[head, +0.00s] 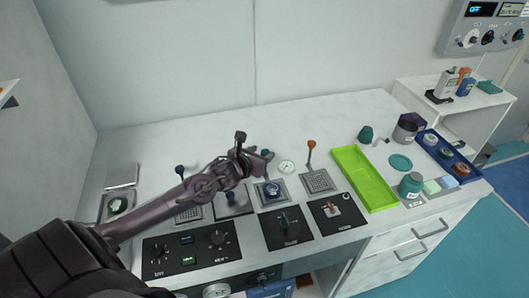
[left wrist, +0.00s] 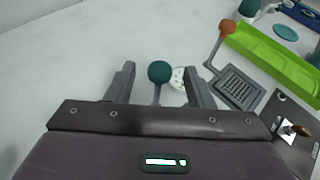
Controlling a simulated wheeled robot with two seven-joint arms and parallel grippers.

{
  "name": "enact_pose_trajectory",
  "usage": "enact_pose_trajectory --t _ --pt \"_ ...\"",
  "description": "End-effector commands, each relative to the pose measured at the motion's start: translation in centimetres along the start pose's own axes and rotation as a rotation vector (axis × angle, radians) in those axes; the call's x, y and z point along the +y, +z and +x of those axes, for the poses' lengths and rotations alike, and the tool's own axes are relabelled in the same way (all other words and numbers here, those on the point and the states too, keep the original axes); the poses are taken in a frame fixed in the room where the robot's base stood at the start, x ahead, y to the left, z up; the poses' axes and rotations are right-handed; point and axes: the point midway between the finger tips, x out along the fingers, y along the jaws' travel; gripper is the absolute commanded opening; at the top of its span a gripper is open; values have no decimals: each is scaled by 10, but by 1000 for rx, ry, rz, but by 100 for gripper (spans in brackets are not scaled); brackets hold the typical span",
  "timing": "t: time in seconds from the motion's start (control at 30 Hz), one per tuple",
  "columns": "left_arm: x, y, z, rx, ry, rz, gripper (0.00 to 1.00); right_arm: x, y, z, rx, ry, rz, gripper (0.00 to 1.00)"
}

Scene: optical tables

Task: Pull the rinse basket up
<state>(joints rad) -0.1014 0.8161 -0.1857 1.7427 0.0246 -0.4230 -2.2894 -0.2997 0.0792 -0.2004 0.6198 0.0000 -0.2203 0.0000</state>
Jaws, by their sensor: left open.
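Several grated baskets with upright, ball-topped handles stand in a row on the bench; I see no readable label that marks the rinse one. A teal ball handle (left wrist: 159,72) shows between the two fingers of my open left gripper (left wrist: 162,82). In the head view the left gripper (head: 258,160) is over the middle of the row, at the teal ball (head: 267,153). I cannot tell whether a finger touches it. The orange-balled handle (head: 311,145) with its grated basket (head: 318,181) stands to the right, and a blue ball (head: 179,169) to the left. My right gripper is out of view.
A green tray (head: 364,178) lies to the right, with jars and a blue rack (head: 450,153) beyond. Black control panels (head: 191,247) line the front edge. The back of the bench is clear.

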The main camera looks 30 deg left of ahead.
Motion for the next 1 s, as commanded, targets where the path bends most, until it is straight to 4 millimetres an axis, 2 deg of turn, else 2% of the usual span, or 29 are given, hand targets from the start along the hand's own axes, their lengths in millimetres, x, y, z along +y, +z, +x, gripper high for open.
enact_pose_trajectory --t 0.1,0.33,1.0 --pt "-1 -3 -19 3 -2 5 48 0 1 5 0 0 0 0" --pt "0 -1 -40 1 0 2 48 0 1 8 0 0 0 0" --pt "0 1 -43 -1 0 0 48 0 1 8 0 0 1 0"
